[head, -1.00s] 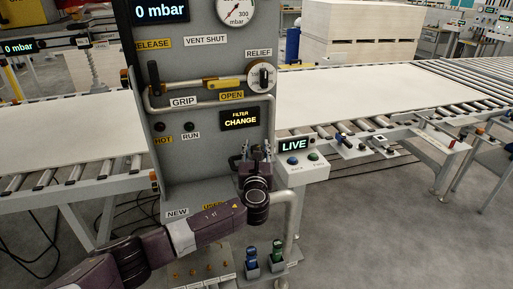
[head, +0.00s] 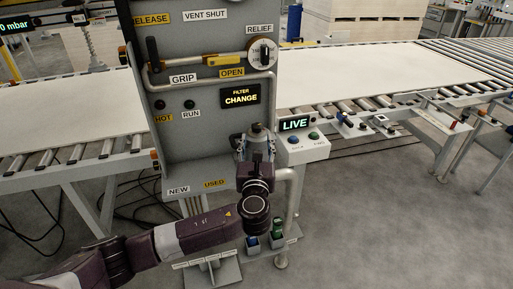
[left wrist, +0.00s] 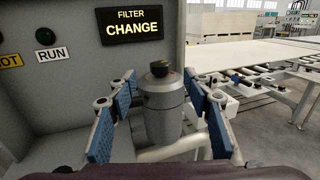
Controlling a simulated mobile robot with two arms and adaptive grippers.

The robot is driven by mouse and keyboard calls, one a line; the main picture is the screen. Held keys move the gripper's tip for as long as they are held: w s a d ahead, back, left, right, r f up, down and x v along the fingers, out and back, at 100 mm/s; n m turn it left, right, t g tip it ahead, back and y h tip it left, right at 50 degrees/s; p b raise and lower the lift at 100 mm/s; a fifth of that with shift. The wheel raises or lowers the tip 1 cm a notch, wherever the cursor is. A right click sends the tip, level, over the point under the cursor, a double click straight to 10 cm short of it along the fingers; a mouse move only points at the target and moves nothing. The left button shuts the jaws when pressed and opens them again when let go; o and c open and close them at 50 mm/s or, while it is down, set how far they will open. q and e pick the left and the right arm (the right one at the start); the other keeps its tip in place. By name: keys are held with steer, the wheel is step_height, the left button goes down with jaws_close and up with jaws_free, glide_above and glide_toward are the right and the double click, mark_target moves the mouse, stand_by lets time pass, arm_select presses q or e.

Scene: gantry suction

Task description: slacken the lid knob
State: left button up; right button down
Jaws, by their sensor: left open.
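The lid knob (left wrist: 159,68) is a small dark cap with an orange mark on top of a grey cylindrical filter housing (left wrist: 163,108). In the head view the housing (head: 258,133) stands in front of the panel, its lower part hidden by my gripper. My left gripper (head: 256,148) is open, its blue-padded fingers on either side of the housing. In the left wrist view the gripper (left wrist: 160,98) has gaps between its pads and the housing, and the knob sits above the fingers' middle. My right gripper is not in view.
The grey panel (head: 210,125) stands close behind, with a yellow-handled lever (head: 225,60) and a relief dial (head: 263,53) above. A LIVE box (head: 302,145) with buttons is just to the right. A pipe (head: 292,200) runs below. Roller conveyors flank the panel.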

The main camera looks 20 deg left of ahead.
arm_select(q)
steer(key=shift+v, duration=1.35)
